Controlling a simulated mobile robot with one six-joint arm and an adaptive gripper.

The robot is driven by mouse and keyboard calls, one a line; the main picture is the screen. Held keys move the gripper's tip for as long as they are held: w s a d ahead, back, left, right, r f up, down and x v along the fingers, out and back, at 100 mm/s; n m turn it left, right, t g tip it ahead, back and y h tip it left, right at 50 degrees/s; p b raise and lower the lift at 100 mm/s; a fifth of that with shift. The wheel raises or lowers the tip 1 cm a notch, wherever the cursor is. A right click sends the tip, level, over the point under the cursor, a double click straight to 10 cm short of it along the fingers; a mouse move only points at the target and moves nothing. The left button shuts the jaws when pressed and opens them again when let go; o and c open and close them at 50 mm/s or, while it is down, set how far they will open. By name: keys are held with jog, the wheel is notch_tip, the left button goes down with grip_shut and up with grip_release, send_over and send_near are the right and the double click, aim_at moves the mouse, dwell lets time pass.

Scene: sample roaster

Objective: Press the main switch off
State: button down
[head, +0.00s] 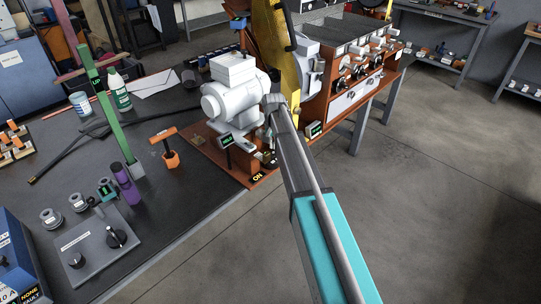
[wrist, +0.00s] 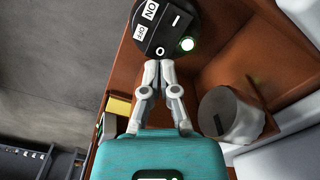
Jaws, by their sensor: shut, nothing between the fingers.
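The main switch (wrist: 168,32) is a round black piece at the top of the wrist view, with white ON and OFF labels, a bar mark and a ring mark. My gripper (wrist: 160,62) is shut and empty. Its fingertips are at the edge of the switch by the ring mark, on the OFF side; I cannot tell whether they touch. In the head view my arm reaches to the orange-brown machine base (head: 230,172), and the fingers are not clear there.
In the wrist view a grey cylinder (wrist: 228,114) stands right of my fingers, and a yellow block (wrist: 119,105) is at left. In the head view a white motor housing (head: 232,95) stands close left of my arm. Open floor (head: 430,190) lies to the right.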

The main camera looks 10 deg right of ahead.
aim_at(273, 153)
jog(key=shift+f+b, duration=1.5)
dwell(1.7)
jog(key=shift+r, duration=0.1)
jog(key=shift+r+p, duration=3.45)
jog(key=shift+p, duration=0.15)
jog(key=shift+s, duration=0.1)
jog(key=s+r+n+p, duration=0.1)
jog(key=s+r+p, duration=0.2)
jog(key=s, duration=0.6)
jog(key=s+r+n+p, duration=0.2)
jog(key=s+r+p, duration=0.2)
jog(key=s, duration=0.6)
jog(key=s+r+n+p, duration=0.1)
jog(key=s+r+p, duration=0.3)
jog(key=s, duration=0.6)
jog(key=shift+r+n, duration=0.3)
jog(key=shift+n, duration=0.1)
jog(key=shift+a, duration=0.15)
